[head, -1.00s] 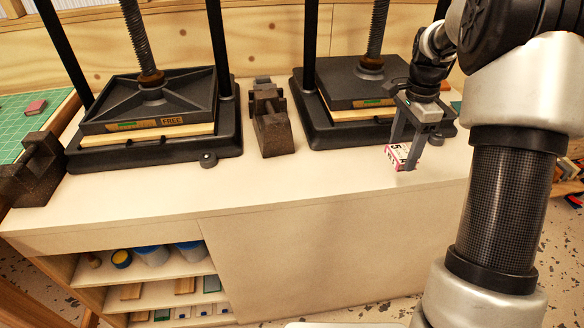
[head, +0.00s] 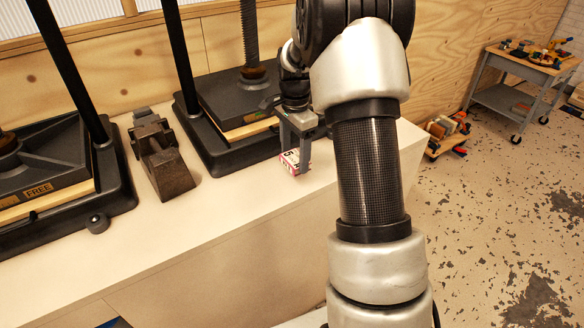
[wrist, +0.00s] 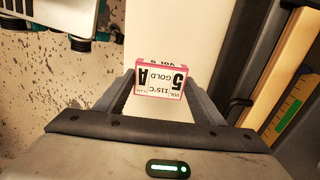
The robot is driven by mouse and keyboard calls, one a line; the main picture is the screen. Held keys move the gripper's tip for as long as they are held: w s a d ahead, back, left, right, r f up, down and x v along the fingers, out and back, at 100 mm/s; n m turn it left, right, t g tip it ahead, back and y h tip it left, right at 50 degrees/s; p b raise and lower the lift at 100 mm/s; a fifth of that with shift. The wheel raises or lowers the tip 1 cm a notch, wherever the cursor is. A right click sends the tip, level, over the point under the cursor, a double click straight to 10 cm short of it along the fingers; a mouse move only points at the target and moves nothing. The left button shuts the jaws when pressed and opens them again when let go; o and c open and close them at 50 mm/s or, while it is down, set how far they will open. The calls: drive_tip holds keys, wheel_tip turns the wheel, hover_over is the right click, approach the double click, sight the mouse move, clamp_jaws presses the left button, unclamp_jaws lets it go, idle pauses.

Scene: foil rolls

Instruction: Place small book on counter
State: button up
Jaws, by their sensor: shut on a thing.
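A small book (head: 290,161) with a pink edge and a white label is held between the fingers of my gripper (head: 297,150). The pale counter (head: 215,215) lies below the book. I cannot tell whether the book touches the counter top or hangs just above it, near the counter's right part.
A black press (head: 225,165) stands behind and left of my gripper. A dark metal block (head: 163,165) and another press marked FREE (head: 40,190) are further left. The counter's front strip is clear. A grey cart (head: 525,85) stands far right.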

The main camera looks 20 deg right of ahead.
sight(295, 159)
drive_tip(key=shift+f, duration=2.25)
drive_tip(key=shift+f, duration=0.1)
drive_tip(key=o, duration=1)
drive_tip(key=shift+o, duration=0.4)
